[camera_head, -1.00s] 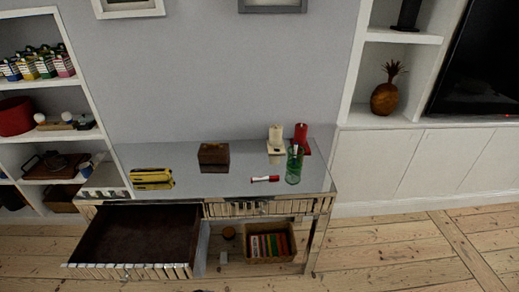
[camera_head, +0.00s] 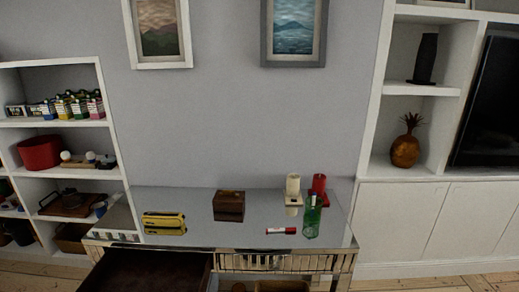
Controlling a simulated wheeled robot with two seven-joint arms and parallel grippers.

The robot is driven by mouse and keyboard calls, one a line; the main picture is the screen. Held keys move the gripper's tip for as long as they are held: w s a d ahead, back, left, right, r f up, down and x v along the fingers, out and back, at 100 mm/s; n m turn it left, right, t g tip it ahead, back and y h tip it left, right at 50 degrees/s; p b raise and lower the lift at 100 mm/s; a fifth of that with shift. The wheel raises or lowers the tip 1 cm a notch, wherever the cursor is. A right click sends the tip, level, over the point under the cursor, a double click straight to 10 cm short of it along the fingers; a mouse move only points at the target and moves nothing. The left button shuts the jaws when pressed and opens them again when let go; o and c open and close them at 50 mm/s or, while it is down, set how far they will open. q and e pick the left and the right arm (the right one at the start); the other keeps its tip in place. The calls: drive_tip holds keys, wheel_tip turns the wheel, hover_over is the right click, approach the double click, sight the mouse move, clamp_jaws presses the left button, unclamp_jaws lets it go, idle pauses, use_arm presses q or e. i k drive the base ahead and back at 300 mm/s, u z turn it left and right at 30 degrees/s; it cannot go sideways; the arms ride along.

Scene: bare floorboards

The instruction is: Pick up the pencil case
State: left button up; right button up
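A yellow and black oblong item (camera_head: 164,221), which looks like the pencil case, lies on the left part of the mirrored console table (camera_head: 240,240). It shows a reflection in the glossy top. Neither of my grippers is in view.
The left drawer (camera_head: 150,270) is open. Shelves (camera_head: 64,130) stand at the left.

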sight(167, 219)
drive_tip(key=k, duration=0.55)
drive_tip(key=u, duration=0.45)
drive_tip(key=i, duration=1.45)
drive_tip(key=z, duration=0.1)
